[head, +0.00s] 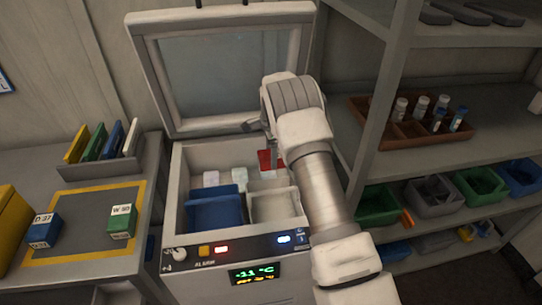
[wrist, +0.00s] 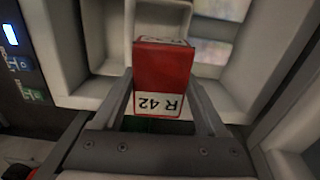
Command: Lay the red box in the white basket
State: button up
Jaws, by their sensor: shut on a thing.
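The red box (head: 270,160) shows in the head view inside the open freezer, towards the back right. In the wrist view the red box (wrist: 162,75), with a white label reading "R 42", sits between the two fingers. My gripper (wrist: 160,100) is shut on it. In the head view my arm and wrist hide most of my gripper and the box's right side. The white basket (head: 275,206) is at the front right of the freezer, nearer than the box. I cannot tell how high the box is above the freezer floor.
A blue basket (head: 214,212) stands left of the white one. Pale boxes (head: 240,174) lie behind the baskets. The freezer lid (head: 222,70) is raised. A bench with small boxes (head: 122,221) is left; shelves with bins (head: 378,206) are close on the right.

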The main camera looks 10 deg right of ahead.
jog(key=shift+w+f, duration=0.2)
jog(key=shift+f, duration=0.05)
notch_tip(320, 180, down, 20)
jog(key=b, duration=1.3)
jog(key=o, duration=1.4)
jog(key=shift+o, duration=0.2)
notch_tip(320, 180, up, 17)
jog(key=shift+r+p, duration=0.15)
jog(key=shift+p, duration=0.85)
